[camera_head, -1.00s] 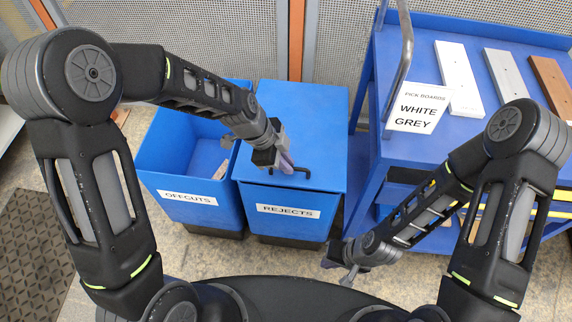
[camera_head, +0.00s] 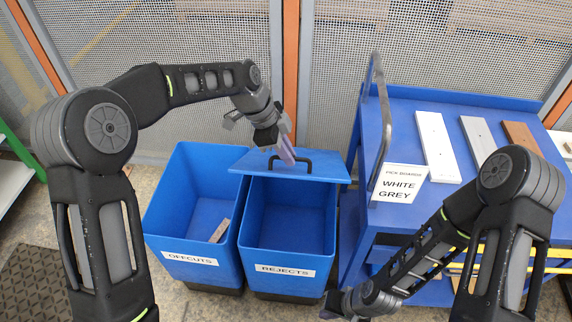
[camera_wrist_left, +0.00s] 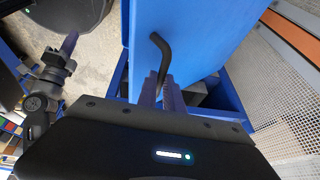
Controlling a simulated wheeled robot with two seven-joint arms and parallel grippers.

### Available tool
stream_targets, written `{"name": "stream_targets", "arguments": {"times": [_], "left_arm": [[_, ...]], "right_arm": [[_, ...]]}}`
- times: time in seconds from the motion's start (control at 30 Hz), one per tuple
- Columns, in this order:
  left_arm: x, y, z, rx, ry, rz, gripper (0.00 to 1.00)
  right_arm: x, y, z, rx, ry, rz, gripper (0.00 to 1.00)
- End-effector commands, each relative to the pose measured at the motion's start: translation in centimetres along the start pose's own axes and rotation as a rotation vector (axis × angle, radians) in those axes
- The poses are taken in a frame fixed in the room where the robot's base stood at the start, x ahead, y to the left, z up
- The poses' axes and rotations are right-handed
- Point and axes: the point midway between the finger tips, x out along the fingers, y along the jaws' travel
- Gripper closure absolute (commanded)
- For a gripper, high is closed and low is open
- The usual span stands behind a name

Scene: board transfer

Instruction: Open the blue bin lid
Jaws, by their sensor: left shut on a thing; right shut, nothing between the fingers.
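The blue bin labelled REJECTS (camera_head: 290,270) stands in the middle, its inside open to view and seemingly empty. Its blue lid (camera_head: 325,172) is raised and tilted at the back of the bin, with a black handle (camera_head: 303,157) near its edge. My left gripper (camera_head: 286,154) is shut on the handle at its left part. In the left wrist view, the handle (camera_wrist_left: 164,55) runs down between the fingers of my left gripper (camera_wrist_left: 164,88). My right gripper (camera_head: 332,306) is shut and empty, low in front of the bin's right corner.
The blue OFFCUTS bin (camera_head: 180,230) stands open on the left, with a small board piece (camera_head: 219,231) inside. A blue cart (camera_head: 385,140) on the right carries several boards and a sign (camera_head: 399,184) reading WHITE GREY. A mesh fence (camera_head: 220,60) is close behind the bins.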

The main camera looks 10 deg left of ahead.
Motion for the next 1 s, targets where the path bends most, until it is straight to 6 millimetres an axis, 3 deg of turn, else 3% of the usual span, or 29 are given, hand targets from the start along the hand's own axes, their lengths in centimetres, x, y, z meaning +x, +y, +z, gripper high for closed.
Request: {"name": "stream_targets", "arguments": {"times": [0.33,0.37,0.6,1.0], "left_arm": [[0.16,-0.49,0.57,-0.006,-0.006,-0.012,1.0],[0.16,-0.49,0.58,-0.006,-0.006,-0.012,0.87],[0.08,-0.39,0.41,-0.004,-0.004,-0.009,0.67],[-0.46,-0.34,0.19,-0.002,-0.001,-0.008,0.67]], "right_arm": [[0.09,0.04,0.01,0.0,0.0,0.0,1.0],[0.09,0.04,0.01,0.0,0.0,0.0,1.0],[0.05,0.02,0.0,0.0,0.0,0.0,1.0],[0.09,0.04,0.01,0.0,0.0,0.0,1.0]]}}
